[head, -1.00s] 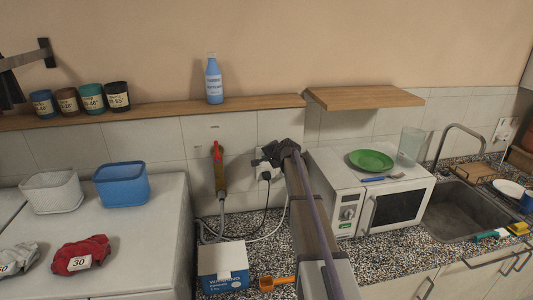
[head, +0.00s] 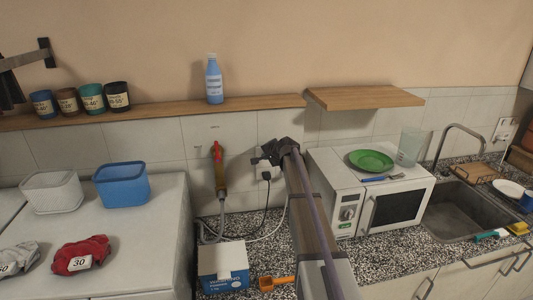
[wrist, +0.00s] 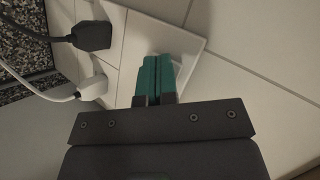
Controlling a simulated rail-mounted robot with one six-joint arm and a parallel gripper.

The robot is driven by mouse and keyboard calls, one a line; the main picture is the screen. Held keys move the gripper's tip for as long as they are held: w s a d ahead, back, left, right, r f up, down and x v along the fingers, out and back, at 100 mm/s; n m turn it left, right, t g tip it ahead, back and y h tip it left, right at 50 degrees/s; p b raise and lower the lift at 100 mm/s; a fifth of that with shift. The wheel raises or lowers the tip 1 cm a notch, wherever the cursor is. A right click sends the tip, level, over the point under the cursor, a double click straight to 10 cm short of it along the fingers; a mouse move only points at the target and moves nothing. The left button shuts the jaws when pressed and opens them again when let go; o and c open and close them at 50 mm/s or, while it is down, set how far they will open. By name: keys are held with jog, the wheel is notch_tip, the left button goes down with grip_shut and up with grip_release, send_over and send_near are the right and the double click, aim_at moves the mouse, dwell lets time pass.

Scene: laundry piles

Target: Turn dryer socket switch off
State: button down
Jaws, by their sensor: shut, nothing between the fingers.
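The white socket plate (wrist: 120,20) is on the tiled wall close ahead of my gripper in the wrist view. A black plug (wrist: 92,36) and a white plug (wrist: 92,88) sit in it, with cords running off to the left. My gripper (wrist: 157,62) has its teal fingers shut together and empty, with the tips over the plate. I cannot tell whether they touch it. No switch is clearly visible; the fingers cover part of the plate. In the head view my gripper (head: 262,156) is in front of the socket, with the black plug (head: 266,175) just below it.
A red-handled valve and hose (head: 219,170) are on the wall left of my gripper. The microwave (head: 375,205) stands to the right, and the wooden shelf (head: 240,102) runs above. A blue-and-white box (head: 223,266) and an orange scoop (head: 275,282) lie on the counter below.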

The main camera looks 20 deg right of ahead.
jog(key=shift+s, duration=0.1)
jog(key=shift+s+a+f, duration=0.1)
jog(key=shift+s+a, duration=0.05)
jog(key=shift+s, duration=0.5)
jog(key=s, duration=0.3)
jog(key=s+a, duration=0.1)
jog(key=shift+s+f+b, duration=0.3)
jog(key=shift+s+b, duration=0.1)
dwell(0.4)
